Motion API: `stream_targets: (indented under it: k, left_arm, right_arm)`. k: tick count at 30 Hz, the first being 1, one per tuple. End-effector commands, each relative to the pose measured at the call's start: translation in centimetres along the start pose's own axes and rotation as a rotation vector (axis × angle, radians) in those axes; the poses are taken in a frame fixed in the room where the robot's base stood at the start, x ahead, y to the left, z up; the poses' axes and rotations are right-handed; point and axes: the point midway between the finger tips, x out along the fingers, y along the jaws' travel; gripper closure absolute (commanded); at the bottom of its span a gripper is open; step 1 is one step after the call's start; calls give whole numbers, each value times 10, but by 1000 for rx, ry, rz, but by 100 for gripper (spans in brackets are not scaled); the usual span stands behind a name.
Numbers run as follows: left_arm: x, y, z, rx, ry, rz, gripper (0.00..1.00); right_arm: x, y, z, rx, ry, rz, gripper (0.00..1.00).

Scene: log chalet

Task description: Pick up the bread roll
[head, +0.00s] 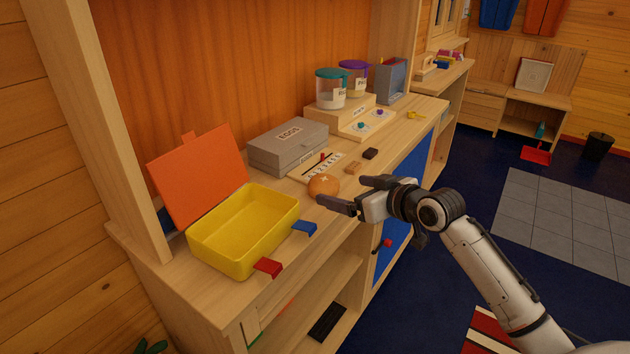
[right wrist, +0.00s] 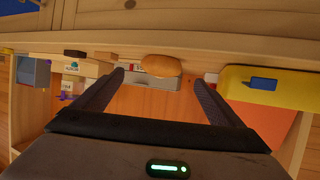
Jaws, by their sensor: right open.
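The bread roll (head: 323,185) is round and orange-brown with a pale cross mark on top. It sits on the wooden counter, right of the yellow box. In the right wrist view the roll (right wrist: 161,65) shows between the fingers, beyond their tips. My right gripper (head: 357,193) is open and empty, low over the counter's front edge. Its fingers point toward the roll. One finger overlaps the roll's lower edge in the head view; I cannot tell if they touch. In the right wrist view the gripper (right wrist: 157,80) has its two fingers wide apart. My left gripper is not in view.
A yellow box (head: 245,232) with an open orange lid (head: 198,176) stands left of the roll. Behind the roll are a grey box (head: 288,146) and a numbered board (head: 318,166). Small brown blocks (head: 370,154) lie to the right. Jars stand on a wooden step farther back.

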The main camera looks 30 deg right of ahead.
Motion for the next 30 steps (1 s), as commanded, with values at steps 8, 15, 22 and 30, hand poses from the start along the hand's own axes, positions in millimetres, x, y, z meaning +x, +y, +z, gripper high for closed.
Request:
stream_targets:
  k: [8,15,22,30]
  left_arm:
    - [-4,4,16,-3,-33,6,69]
    - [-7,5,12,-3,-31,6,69]
    - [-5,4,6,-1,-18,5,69]
    - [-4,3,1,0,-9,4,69]
  right_arm:
    - [31,0,-1,0,1,0,9]
    - [61,-2,-1,4,2,-1,9]
    - [82,-2,0,0,1,0,9]
    - [83,-2,1,-1,0,0,16]
